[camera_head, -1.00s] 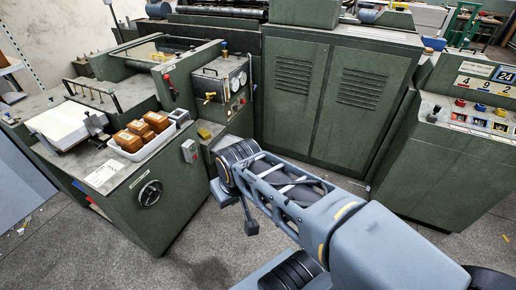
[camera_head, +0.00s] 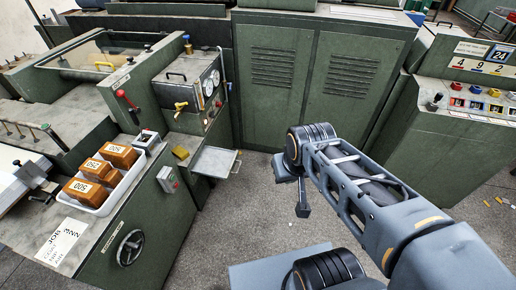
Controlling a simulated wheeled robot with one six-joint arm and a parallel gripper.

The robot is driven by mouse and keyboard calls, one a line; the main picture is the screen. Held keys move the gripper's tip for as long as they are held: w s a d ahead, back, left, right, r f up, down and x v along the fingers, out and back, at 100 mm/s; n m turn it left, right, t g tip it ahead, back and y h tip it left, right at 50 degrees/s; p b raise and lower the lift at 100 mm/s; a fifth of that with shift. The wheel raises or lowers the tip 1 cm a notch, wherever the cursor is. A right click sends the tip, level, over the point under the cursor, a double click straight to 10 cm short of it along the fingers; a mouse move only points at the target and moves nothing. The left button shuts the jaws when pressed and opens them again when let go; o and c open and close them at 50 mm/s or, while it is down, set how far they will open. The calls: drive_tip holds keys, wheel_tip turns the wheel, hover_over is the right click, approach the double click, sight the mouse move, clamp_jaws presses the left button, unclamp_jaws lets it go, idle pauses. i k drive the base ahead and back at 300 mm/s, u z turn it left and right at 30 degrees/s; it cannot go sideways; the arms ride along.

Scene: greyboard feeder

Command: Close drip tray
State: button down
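The drip tray (camera_head: 214,162) is a shallow, light grey metal tray. It sticks out from the green machine's side, below the gauge panel, and looks pulled open. A small handle shows at its right end. My arm's forward joint is to the right of the tray, with a floor gap between them in the picture. A dark part of my arm hangs below that joint.
The gauge panel (camera_head: 196,92) with a yellow tap stands above the tray. A white bin (camera_head: 118,187) of brown blocks sits on the left machine. A green cabinet (camera_head: 300,85) stands behind, a control console (camera_head: 450,135) at right. Grey floor (camera_head: 258,205) is open near the tray.

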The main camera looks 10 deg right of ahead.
sight(218, 163)
drive_tip(key=u, duration=0.15)
drive_tip(key=i, duration=0.95)
drive_tip(key=u, duration=0.55)
